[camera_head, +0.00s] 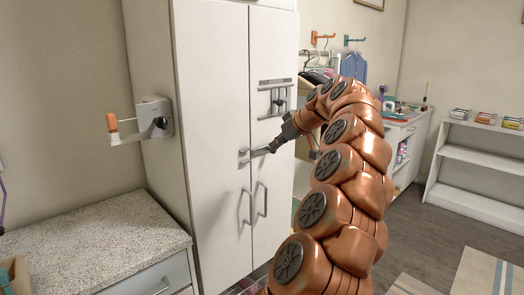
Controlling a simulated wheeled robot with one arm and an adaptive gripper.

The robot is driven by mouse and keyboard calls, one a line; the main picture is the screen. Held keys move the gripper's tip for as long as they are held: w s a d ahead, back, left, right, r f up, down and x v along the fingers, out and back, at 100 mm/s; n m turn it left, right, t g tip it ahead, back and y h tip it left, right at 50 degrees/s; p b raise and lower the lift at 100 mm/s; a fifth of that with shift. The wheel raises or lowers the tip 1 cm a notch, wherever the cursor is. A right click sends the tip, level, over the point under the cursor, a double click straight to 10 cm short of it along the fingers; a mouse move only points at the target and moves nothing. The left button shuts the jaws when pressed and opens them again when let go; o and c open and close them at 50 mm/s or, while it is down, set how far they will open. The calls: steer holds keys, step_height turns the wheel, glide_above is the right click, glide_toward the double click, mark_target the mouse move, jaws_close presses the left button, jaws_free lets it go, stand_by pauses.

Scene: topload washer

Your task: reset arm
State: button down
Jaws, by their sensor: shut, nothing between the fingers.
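My copper-coloured arm rises from the bottom of the view and bends over to the left. My gripper (258,152) is at its end, in front of the white cabinet's (222,70) doors. The fingers look shut with nothing seen between them. The fingertips are close to a small grey latch (244,156) near the gap between the doors. I cannot tell whether they touch it.
A speckled counter (92,248) stands at the left. A wall bracket with an orange-tipped rod (112,122) sticks out on the cabinet's left side. White shelves (480,175) stand at the far right. Open floor (425,235) lies to the right of my arm.

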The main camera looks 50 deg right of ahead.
steer(key=shift+s+r, duration=0.1)
steer(key=shift+r, duration=0.05)
steer(key=w+a+r+n+g+y+p, duration=0.1)
steer(key=w+a+y, duration=0.15)
steer(key=a, duration=0.75)
steer(key=w+a+n+g+y+p, duration=0.1)
steer(key=w+a, duration=0.2)
steer(key=a, duration=0.6)
steer(key=s+a+f+n+g+p, duration=0.1)
steer(key=s+a, duration=0.1)
steer(key=a, duration=0.6)
steer(key=s+a+f+g+p, duration=0.1)
steer(key=s+a+f+g, duration=0.1)
steer(key=a, duration=0.7)
steer(key=s+a+f+g+p, duration=0.25)
steer(key=s+a+f, duration=0.35)
steer(key=s+a, duration=0.6)
steer(key=s+f+m+g+h+p, duration=0.1)
steer(key=s+f+g, duration=0.1)
steer(key=s, duration=0.6)
steer(key=s+f+m+g+h+p, duration=0.1)
steer(key=s+f+g+h, duration=0.1)
steer(key=s+f, duration=0.3)
steer(key=s, duration=0.4)
steer(key=shift+d, duration=0.15)
